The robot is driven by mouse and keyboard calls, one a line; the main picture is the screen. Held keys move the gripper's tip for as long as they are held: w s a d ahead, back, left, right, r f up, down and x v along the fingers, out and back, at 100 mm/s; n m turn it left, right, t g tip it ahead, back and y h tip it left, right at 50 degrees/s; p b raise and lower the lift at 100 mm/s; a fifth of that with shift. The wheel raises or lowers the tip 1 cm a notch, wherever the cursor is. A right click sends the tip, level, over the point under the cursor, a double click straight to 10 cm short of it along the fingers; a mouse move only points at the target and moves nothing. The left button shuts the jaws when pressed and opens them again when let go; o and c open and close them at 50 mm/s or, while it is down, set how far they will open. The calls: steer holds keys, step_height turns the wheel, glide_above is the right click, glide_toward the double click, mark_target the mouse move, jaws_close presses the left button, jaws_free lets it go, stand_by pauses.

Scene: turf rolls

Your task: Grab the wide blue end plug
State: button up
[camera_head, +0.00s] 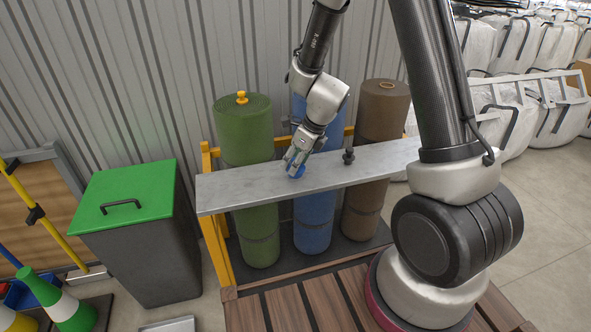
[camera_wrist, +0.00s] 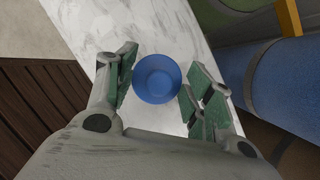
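The wide blue end plug (camera_wrist: 157,79) sits on the pale marble-like shelf board (camera_wrist: 90,22). In the wrist view it lies between the two fingers of my gripper (camera_wrist: 158,88), with a visible gap on each side. In the head view the plug (camera_head: 296,171) shows as a small blue patch under my gripper (camera_head: 293,163), partly hidden by the fingers. The fingers are open and do not appear to touch the plug.
Upright green (camera_head: 244,130), blue (camera_head: 313,217) and brown (camera_head: 383,112) rolls stand behind the shelf board. A yellow plug (camera_head: 241,97) tops the green roll. A dark plug (camera_head: 348,156) stands on the board to the right. A green-lidded bin (camera_head: 127,195) stands left.

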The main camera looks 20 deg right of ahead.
steer(key=shift+c, duration=1.4)
